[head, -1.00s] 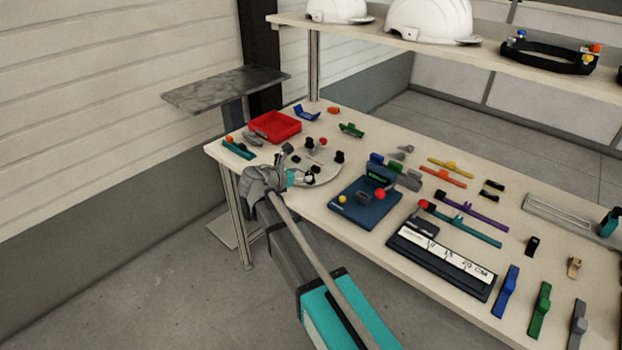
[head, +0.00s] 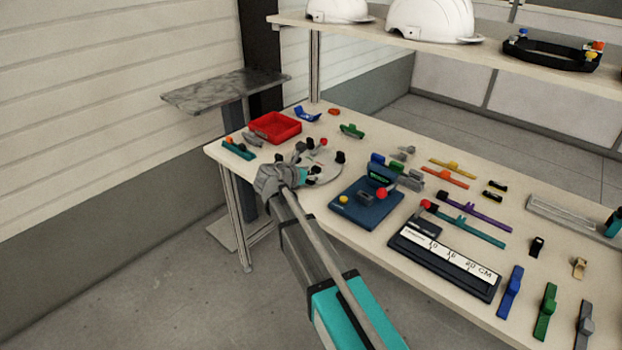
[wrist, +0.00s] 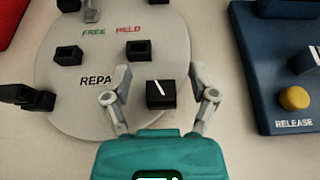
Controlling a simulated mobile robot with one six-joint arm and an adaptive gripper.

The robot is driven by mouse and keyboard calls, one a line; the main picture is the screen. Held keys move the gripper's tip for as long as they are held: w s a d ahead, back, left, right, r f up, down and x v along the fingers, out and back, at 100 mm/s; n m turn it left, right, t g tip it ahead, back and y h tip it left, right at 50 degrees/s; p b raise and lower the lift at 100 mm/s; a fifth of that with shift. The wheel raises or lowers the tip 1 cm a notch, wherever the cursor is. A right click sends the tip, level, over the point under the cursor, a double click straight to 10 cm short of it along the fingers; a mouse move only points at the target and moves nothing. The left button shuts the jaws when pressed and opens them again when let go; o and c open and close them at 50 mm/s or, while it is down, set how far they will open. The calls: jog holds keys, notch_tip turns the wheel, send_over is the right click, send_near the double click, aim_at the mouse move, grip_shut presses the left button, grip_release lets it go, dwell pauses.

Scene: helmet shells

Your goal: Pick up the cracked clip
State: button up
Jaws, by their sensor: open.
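The cracked clip (wrist: 161,96) is a small black block with a white line across its top. In the wrist view it lies on the round grey plate (wrist: 60,112), near its right edge, beside the printed letters "REPA". My gripper (wrist: 160,80) is open, with one finger on each side of the clip and a gap on both sides. In the head view my gripper (head: 307,176) is low over the plate's near side. I cannot pick out the cracked clip there among the dark parts by the fingers.
Other black clips (wrist: 68,54) stand on the plate, one close beyond the fingers. A blue release fixture (head: 350,213) with a yellow button is to the right. A red bin (head: 274,127) stands behind the plate. A shelf (head: 400,42) with white helmets overhangs the back.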

dwell(0.4)
jog(key=c, duration=0.9)
jog(key=shift+o, duration=0.2)
jog(key=shift+r, duration=0.2)
notch_tip(320, 180, up, 2)
jog(key=p, duration=0.2)
jog(key=shift+r+p, duration=0.1)
jog(key=shift+p, duration=0.2)
jog(key=s+a+r+p, duration=0.5)
jog(key=s+r+p, duration=0.5)
jog(key=s, duration=0.3)
jog(key=shift+a+r, duration=0.2)
jog(key=shift+r, duration=0.05)
